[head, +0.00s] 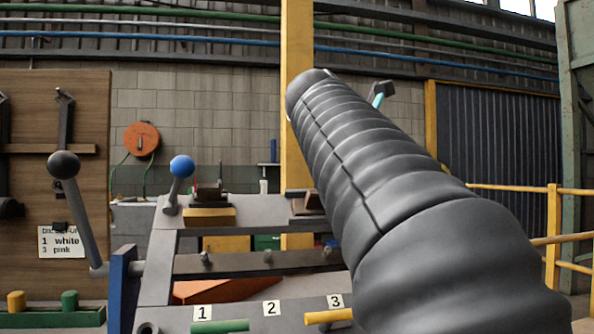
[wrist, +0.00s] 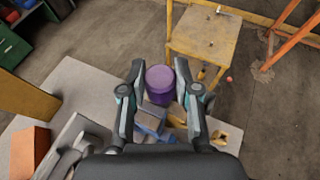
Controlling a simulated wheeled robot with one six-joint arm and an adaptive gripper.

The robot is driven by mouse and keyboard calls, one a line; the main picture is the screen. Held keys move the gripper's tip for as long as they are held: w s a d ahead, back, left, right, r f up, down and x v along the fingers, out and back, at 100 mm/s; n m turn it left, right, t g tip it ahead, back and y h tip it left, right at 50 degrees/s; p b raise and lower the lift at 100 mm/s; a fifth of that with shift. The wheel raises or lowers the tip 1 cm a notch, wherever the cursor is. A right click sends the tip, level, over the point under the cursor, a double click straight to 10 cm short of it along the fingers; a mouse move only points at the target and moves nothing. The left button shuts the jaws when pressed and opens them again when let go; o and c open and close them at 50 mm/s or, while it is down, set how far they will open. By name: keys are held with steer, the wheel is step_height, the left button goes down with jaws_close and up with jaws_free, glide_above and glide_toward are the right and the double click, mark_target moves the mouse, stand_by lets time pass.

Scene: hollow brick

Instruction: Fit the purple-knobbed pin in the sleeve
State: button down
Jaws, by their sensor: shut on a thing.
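The purple knob (wrist: 160,85) of the pin shows in the wrist view between the two fingers of my gripper (wrist: 160,72). My gripper is shut on it. The pin's shaft is hidden below the knob. Blue and grey blocks (wrist: 152,119) show below and behind the knob; I cannot tell if the pin touches them. I cannot pick out the sleeve with certainty in either view. In the head view my dark arm hides most of the right side, and only a small teal part of my gripper (head: 381,92) shows past it.
A grey frame (head: 156,280) carries a blue-knobbed lever (head: 181,167) and labels 1, 2 and 3. A green pin (head: 220,327) and yellow pin (head: 329,316) lie at its front. A black-knobbed lever (head: 64,165) stands left. A yellow stand (wrist: 205,38) is beyond the gripper.

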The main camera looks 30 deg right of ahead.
steer(key=c, duration=0.8)
jaws_free()
steer(key=shift+w+f, duration=0.1)
steer(key=shift+f, duration=0.05)
steer(key=shift+o, duration=0.2)
steer(key=v, duration=1.2)
